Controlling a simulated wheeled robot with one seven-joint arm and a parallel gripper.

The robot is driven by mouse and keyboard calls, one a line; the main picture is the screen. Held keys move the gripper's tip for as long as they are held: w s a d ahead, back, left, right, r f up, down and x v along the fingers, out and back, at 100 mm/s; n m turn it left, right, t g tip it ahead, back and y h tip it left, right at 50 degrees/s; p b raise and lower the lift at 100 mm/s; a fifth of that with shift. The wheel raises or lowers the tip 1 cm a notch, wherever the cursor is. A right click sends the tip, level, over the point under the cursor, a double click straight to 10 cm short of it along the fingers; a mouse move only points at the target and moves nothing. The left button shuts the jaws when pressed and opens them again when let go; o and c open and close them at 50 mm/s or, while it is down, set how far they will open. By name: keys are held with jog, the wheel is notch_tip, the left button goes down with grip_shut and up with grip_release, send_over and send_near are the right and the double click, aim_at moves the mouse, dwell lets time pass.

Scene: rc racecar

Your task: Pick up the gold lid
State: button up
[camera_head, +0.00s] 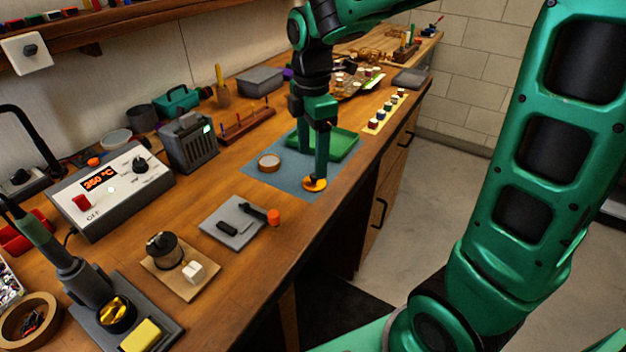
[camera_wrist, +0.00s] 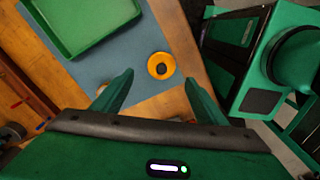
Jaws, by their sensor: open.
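The gold lid (camera_wrist: 161,66) is a round yellow-gold disc with a dark centre. It lies on the blue-grey mat (camera_wrist: 80,75), near the mat's edge. In the head view the lid (camera_head: 314,184) shows near the front edge of the bench, just below my gripper (camera_head: 314,165). In the wrist view my gripper (camera_wrist: 158,92) is open and empty. Its two green fingers point toward the lid, with the lid ahead of the gap between the fingertips. The fingers look apart from the lid in the wrist view, but the remaining height is hard to tell.
A green tray (camera_head: 342,147) lies on the mat behind my gripper. A round tan ring (camera_head: 269,162) sits on the mat to the left. A grey pad (camera_head: 232,222) with small tools lies closer to the camera. Bare wood (camera_head: 190,220) surrounds these.

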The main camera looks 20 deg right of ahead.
aim_at(314, 180)
jog(key=shift+d+f, duration=0.15)
jog(key=shift+f, duration=1.3)
jog(key=shift+d+f, duration=0.1)
jog(key=shift+f, duration=1.35)
jog(key=shift+c, duration=0.2)
jog(key=c, duration=1)
